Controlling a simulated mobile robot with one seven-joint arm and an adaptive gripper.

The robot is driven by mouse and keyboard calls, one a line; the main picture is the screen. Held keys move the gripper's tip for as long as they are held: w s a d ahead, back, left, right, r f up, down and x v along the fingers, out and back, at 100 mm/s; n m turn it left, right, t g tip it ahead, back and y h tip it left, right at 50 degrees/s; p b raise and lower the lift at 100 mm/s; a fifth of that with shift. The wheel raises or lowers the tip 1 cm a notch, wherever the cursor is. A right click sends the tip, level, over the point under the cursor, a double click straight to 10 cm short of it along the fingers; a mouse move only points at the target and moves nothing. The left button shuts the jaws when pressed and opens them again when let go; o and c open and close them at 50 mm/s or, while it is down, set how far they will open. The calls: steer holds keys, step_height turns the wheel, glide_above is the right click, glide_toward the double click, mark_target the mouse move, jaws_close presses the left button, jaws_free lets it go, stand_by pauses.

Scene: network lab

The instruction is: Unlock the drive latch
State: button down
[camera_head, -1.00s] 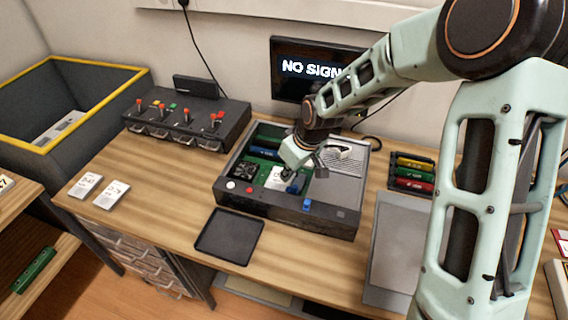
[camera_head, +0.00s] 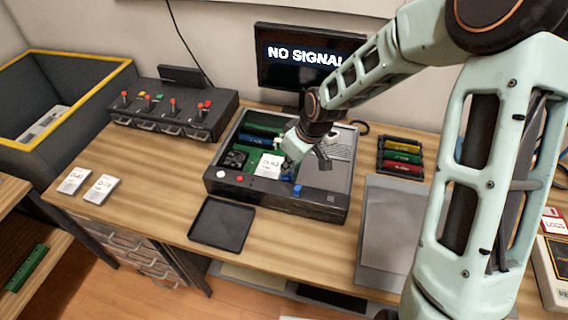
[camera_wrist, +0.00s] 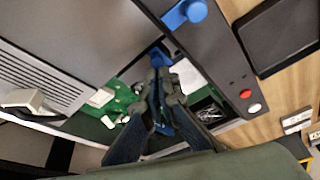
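The open computer case (camera_head: 250,190) stands on the bench. Inside it a drive with a white label (camera_head: 268,165) sits beside the fan. A small blue piece (camera_head: 287,178), possibly the drive latch, shows at the drive's right by the front wall. It seems to show in the wrist view (camera_wrist: 155,56) too. A separate blue knob (camera_head: 297,190) is on the case front, and in the wrist view (camera_wrist: 185,13). My gripper (camera_wrist: 161,75) points down into the case close to the small blue piece. Its fingertips look near each other, but the gap and any contact are unclear.
A black tray (camera_head: 222,224) lies in front of the case. A switch panel (camera_head: 172,112) stands at the left, two labelled drives (camera_head: 101,189) on the bench. A module rack (camera_head: 401,156) and grey mat (camera_head: 388,230) are at the right. A monitor (camera_head: 300,57) stands behind.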

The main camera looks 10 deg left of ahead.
steer(key=shift+d, duration=0.15)
steer(key=v, duration=1.2)
stand_by(0.3)
